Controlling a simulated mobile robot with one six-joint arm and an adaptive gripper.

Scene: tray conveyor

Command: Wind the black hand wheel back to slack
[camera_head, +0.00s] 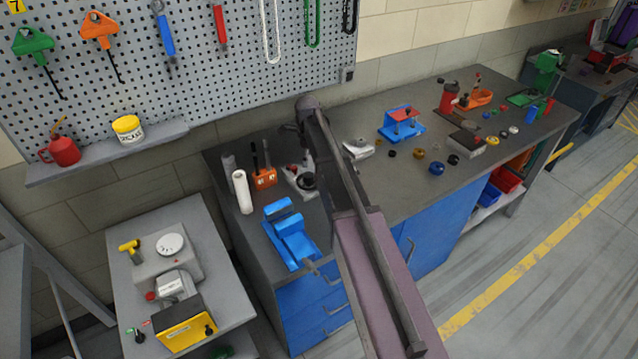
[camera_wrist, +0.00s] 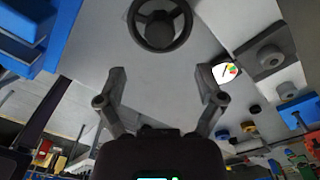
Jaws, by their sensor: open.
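The black hand wheel (camera_wrist: 160,22) shows at the top of the wrist view, a dark ring with a hub, partly cut by the frame edge. It is mounted on a light grey plate (camera_wrist: 158,80). A small gauge (camera_wrist: 226,73) with a coloured dial is to the right of the wheel. My gripper (camera_wrist: 162,82) is open, its two fingers apart and nothing between them. The wheel is beyond the fingertips and apart from them. In the head view a black round part (camera_head: 307,181), seemingly the wheel, sits on the bench left of my arm. My gripper is hard to make out there.
A blue vise (camera_head: 290,238), a white roll (camera_head: 242,192) and an orange tool block (camera_head: 264,179) stand close by on the bench. A white and grey device (camera_head: 358,149) and a blue press (camera_head: 401,122) stand to the right. A pegboard (camera_head: 200,70) rises behind.

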